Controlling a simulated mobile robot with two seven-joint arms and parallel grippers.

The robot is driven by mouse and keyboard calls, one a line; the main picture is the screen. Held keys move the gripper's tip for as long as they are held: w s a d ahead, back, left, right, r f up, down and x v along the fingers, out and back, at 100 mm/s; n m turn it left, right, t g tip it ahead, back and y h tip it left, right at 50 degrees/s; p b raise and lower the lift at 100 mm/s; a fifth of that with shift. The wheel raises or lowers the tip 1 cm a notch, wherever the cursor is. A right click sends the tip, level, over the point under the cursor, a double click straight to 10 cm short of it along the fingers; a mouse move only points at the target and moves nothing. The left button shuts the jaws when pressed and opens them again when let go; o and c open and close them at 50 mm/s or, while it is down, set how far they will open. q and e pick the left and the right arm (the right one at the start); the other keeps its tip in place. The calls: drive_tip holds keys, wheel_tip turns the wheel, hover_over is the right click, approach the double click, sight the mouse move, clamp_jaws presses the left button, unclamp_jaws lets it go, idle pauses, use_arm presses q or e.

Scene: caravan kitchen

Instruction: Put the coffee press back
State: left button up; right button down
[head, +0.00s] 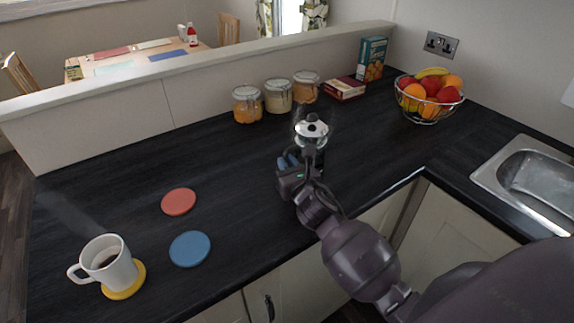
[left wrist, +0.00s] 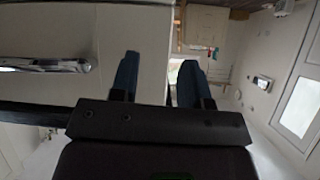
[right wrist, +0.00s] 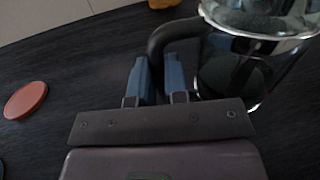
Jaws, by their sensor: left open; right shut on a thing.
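The coffee press (head: 311,131) is a glass jug with a shiny lid and a black knob. It is at the middle of the dark counter in the head view, partly hidden by my right gripper. My right gripper (head: 290,165) is shut on its dark handle. In the right wrist view the press (right wrist: 262,50) is at the upper right, with the blue fingers (right wrist: 160,75) at its curved handle. I cannot tell whether its base touches the counter. My left gripper (left wrist: 158,75) is open and empty in the left wrist view, away from the counter top.
A mug of coffee (head: 108,262) stands on a yellow coaster (head: 124,290). Red (head: 179,201) and blue (head: 190,248) coasters lie bare nearby. Several jars (head: 278,96), boxes (head: 372,58) and a fruit bowl (head: 428,110) line the back. The sink (head: 535,175) is right. The counter's left-middle is clear.

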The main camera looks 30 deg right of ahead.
drive_tip(key=c, duration=1.6)
unclamp_jaws()
drive_tip(key=shift+f, duration=0.15)
drive_tip(key=o, duration=0.5)
drive_tip(key=shift+c, duration=0.2)
drive_tip(key=shift+r, duration=0.25)
drive_tip(key=s, duration=0.4)
drive_tip(key=s+a, duration=0.1)
drive_tip(key=s, duration=0.7)
drive_tip(key=shift+a, duration=0.2)
drive_tip(key=shift+f, duration=0.1)
